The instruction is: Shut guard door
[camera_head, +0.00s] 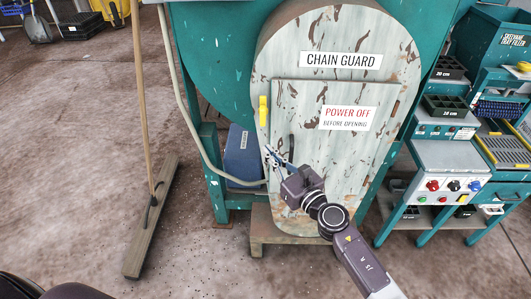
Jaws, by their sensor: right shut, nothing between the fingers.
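The chain guard (285,55) is a pale, rust-flecked cover on the front of the teal machine. Its guard door (345,150) is a flat panel with a red and black "POWER OFF BEFORE OPENING" label. The door looks flush or nearly flush with the guard; I cannot tell whether a small gap remains. A dark handle (291,143) is on the door's left side. A yellow latch-like piece (263,111) is left of the door's edge. My right gripper (271,153) is shut and empty at the door's left edge, below the yellow piece. Contact is unclear. My left gripper is out of view.
A wooden broom (150,215) stands on the floor at left. A blue box (243,153) is behind the machine's leg. Teal equipment with a button panel (445,187) and trays (445,106) stands at right. The floor at left is mostly clear.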

